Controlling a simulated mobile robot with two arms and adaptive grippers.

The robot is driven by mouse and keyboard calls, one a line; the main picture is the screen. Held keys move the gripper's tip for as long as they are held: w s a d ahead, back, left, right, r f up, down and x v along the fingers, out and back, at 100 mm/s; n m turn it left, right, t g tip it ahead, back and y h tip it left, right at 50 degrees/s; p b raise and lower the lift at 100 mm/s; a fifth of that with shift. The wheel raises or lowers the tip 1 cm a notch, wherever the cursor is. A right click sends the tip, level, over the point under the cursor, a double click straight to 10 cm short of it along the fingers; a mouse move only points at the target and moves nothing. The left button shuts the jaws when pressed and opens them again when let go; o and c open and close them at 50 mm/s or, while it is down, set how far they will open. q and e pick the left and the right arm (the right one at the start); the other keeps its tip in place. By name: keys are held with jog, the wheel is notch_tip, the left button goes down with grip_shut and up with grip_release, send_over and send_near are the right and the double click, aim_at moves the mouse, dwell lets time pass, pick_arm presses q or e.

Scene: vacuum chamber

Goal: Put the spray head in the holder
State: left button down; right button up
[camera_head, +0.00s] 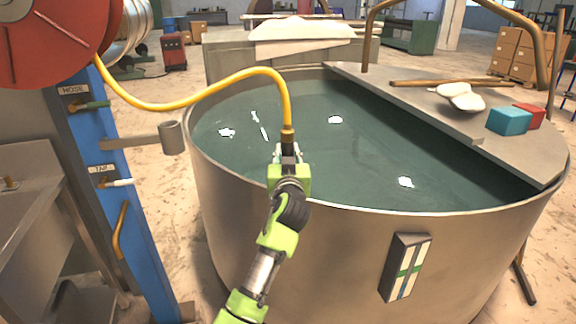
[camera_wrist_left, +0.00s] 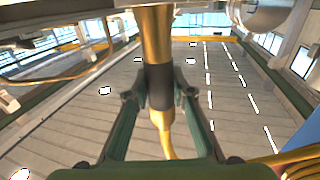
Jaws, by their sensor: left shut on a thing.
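The spray head (camera_head: 288,136) is a brass fitting at the end of a yellow hose (camera_head: 200,97). My left gripper (camera_head: 288,152) is shut on it above the near part of the round tank. In the left wrist view, the fingers (camera_wrist_left: 160,90) close on a dark band of the spray head (camera_wrist_left: 158,45), with brass on both sides of it. The likely holder is a grey cup (camera_head: 172,137) on a bracket from the blue post, left of the gripper and apart from it. The lower part of the spray head is hidden by the gripper.
The steel tank (camera_head: 230,215) holds greenish water with white pieces (camera_head: 335,120). A shelf (camera_head: 440,115) across it bears a teal block (camera_head: 508,121) and a red block (camera_head: 530,115). The blue post (camera_head: 125,215) and red hose reel (camera_head: 55,40) stand left.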

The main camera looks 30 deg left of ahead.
pick_arm(q)
notch_tip(320, 180, down, 3)
jog(key=shift+d+r, duration=0.1)
jog(key=shift+r, duration=0.1)
jog(key=shift+f, duration=0.4)
pick_arm(e)
jog(key=shift+w+r, duration=0.1)
jog(key=shift+w, duration=0.4)
pick_arm(q)
jog(key=shift+f, duration=0.1)
jog(key=c, duration=1.8)
grip_release()
jog(key=shift+o, duration=0.2)
pick_arm(e)
jog(key=shift+d, duration=0.3)
